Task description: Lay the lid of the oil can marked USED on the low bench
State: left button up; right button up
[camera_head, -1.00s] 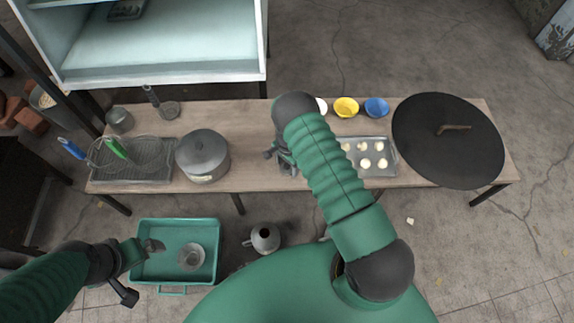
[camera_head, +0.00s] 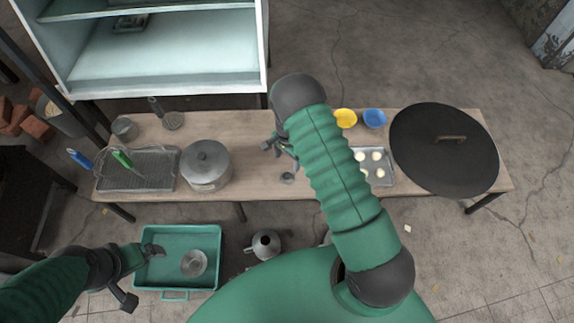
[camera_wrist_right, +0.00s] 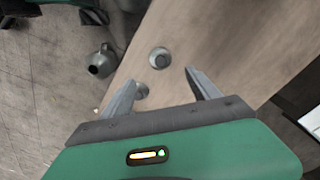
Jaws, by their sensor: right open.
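A grey lidded can (camera_head: 205,168) stands on the low bench (camera_head: 255,190), left of my right gripper. Its round lid (camera_head: 205,154) with a dark knob sits on top; I cannot read any marking on it. My right gripper (camera_head: 272,146) is over the bench, right of the can and apart from it. In the right wrist view its fingers (camera_wrist_right: 162,80) are spread and empty. A small metal cup (camera_wrist_right: 159,57) stands on the bench beyond them; it also shows in the head view (camera_head: 287,177). My left gripper (camera_head: 146,272) is at the left edge of the green tray, its jaws unclear.
A large black lid (camera_head: 444,148) covers the bench's right end. A rack (camera_head: 140,170) with blue- and green-handled tools occupies the left end. The green floor tray (camera_head: 215,270) holds a metal bowl (camera_head: 194,263); a jug (camera_head: 265,243) stands nearby. Bare bench shows between can and right arm.

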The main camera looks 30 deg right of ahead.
jog(key=s+a+r+n+t, duration=0.1)
jog(key=s+a+r+n, duration=0.15)
jog(key=r, duration=0.45)
jog(key=s+a+r+n, duration=0.1)
jog(key=a+r+n, duration=0.25)
jog(key=r, duration=0.35)
jog(key=s+a+r+n+t, duration=0.1)
jog(key=s+a+r+n, duration=0.4)
jog(key=s+r+n, duration=0.4)
jog(key=s, duration=0.3)
jog(key=shift+s+a+t, duration=0.2)
jog(key=shift+t, duration=0.1)
jog(key=shift+r, duration=0.1)
